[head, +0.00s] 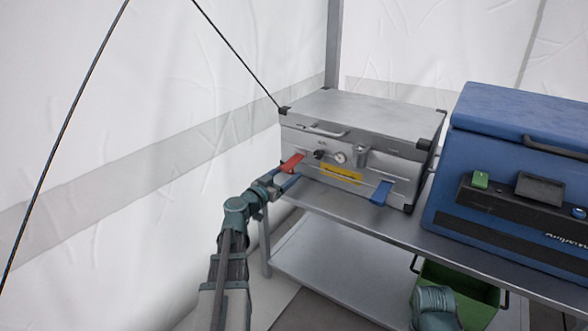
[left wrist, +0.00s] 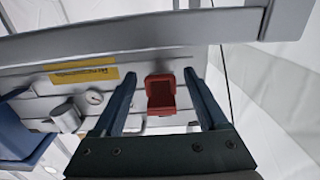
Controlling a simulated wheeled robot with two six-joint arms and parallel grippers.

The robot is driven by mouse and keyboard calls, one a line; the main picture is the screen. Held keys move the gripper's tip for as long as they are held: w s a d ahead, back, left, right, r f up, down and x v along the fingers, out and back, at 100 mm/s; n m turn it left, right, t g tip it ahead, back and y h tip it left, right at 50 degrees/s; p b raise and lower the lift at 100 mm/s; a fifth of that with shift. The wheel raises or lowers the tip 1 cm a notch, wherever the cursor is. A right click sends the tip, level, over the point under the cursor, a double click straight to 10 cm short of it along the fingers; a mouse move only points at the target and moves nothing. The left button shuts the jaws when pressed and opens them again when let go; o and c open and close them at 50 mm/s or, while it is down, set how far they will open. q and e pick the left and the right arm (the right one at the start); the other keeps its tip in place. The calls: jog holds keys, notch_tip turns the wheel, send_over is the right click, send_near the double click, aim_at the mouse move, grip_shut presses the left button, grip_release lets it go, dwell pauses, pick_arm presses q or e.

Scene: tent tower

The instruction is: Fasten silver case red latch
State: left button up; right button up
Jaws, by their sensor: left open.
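The silver case (head: 365,112) sits closed on a metal shelf. Its red latch (head: 291,163) is at the left end of the front face and appears to stick out from it. The red latch also shows in the left wrist view (left wrist: 160,95), between my two fingers. My left gripper (head: 290,181) is open, just in front of and below the latch. In the left wrist view the open fingers (left wrist: 160,78) are on either side of the latch, with a visible gap on each side. My right gripper is not in view.
A blue latch (head: 381,192), a yellow label (head: 341,173) and a gauge (head: 340,157) are on the case's front. A blue cooler (head: 520,110) stands close at right on the metal shelf (head: 345,214). A green bin (head: 478,297) is below. White tent wall lies left.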

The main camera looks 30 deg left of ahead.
pick_arm(q)
jog(key=shift+w+d, duration=0.2)
jog(key=shift+w, duration=2.15)
grip_shut()
